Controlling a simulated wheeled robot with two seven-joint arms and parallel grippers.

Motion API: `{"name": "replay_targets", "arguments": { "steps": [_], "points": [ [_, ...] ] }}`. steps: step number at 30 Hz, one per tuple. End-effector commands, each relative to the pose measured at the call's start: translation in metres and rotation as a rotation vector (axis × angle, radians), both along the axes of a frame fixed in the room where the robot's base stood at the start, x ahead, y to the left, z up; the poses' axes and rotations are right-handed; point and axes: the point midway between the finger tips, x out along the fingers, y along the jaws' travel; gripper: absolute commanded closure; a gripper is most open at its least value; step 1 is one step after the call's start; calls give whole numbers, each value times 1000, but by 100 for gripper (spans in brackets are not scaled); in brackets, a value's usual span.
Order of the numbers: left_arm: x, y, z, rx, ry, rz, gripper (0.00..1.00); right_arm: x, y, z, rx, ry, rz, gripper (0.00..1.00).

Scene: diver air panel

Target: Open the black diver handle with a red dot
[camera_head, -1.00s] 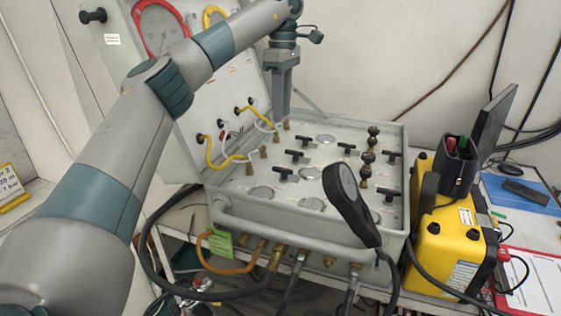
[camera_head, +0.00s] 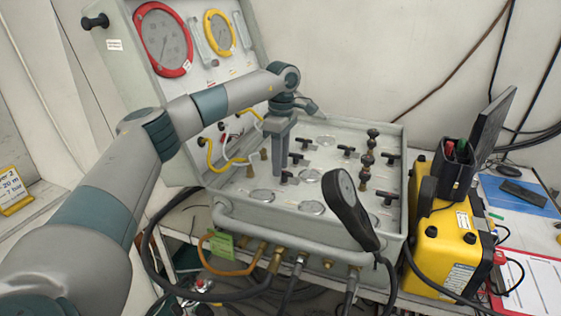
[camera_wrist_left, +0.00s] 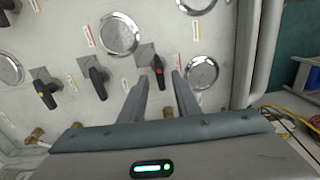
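The black handle with a red dot (camera_wrist_left: 158,68) shows on the grey panel in the left wrist view. My left gripper (camera_wrist_left: 160,78) is open, with one fingertip on each side of this handle in that view. I cannot tell whether the fingers touch it. In the head view my left gripper (camera_head: 281,174) points straight down over the left part of the panel (camera_head: 235,196), beside a black handle (camera_head: 290,178). No red dot can be made out there. My right gripper is not in view.
Other black handles stand close by, one with an orange dot (camera_wrist_left: 45,92) and a plain one (camera_wrist_left: 98,80). Yellow hoses (camera_head: 212,158) lie at left, and a yellow case (camera_head: 440,245) stands at right.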

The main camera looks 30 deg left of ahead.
Motion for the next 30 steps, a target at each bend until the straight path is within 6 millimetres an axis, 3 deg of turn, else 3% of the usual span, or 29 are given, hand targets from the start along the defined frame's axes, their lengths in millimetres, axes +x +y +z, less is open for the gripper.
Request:
{"name": "replay_targets", "arguments": {
  "steps": [12, 16, 30],
  "points": [
    [0, 0, -6, 0, 0, -1, 71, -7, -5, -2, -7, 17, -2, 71],
    [0, 0, -6, 0, 0, -1, 100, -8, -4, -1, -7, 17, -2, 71],
    [-1, 0, -6, 0, 0, 42, 100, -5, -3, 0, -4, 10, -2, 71]
  ]
}}
